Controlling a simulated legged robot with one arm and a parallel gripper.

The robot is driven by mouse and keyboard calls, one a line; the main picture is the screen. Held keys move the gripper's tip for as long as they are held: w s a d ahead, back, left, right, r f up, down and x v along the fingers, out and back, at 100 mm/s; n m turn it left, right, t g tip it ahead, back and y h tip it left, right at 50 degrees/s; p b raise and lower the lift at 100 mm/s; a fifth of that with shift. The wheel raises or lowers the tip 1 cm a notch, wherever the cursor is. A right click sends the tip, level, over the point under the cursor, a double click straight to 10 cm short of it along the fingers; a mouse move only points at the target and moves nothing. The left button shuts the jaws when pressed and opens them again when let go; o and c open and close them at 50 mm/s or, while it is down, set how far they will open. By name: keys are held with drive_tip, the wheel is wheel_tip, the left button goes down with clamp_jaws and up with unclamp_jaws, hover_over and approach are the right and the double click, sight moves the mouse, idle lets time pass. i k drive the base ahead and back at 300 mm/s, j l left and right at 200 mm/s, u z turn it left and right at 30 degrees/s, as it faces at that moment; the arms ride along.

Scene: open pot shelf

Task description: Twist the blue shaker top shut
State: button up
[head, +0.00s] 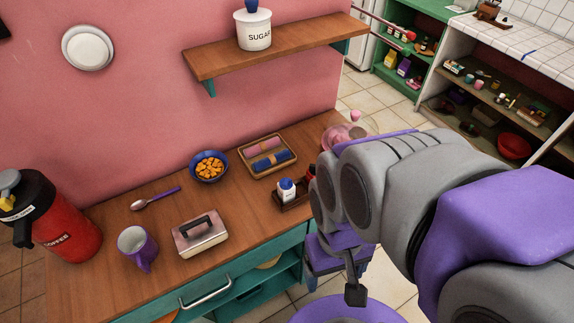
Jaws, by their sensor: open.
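A small white shaker with a blue top (287,188) stands upright in a small dark wooden tray (293,206) near the front right of the counter. The top sits on the shaker; whether it is fully closed cannot be told from here. My gripper (354,292) hangs past the counter's front edge, to the right of and lower in the picture than the shaker. It is open, empty and apart from the shaker. My arm hides much of the gripper and the right end of the counter.
The wooden counter (105,242) also holds a butter dish (200,236), purple mug (137,246), spoon (158,198), blue bowl (209,167), napkin tray (267,170) and red coffee pot (65,222). A shelf with a sugar jar (253,30) hangs above.

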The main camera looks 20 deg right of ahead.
sight(283, 182)
drive_tip(key=k+j+z, duration=0.1)
drive_tip(key=j+z, duration=0.15)
drive_tip(key=k+j+z, duration=0.2)
drive_tip(key=j, duration=0.25)
drive_tip(key=j+z, duration=0.25)
drive_tip(key=k+j, duration=0.05)
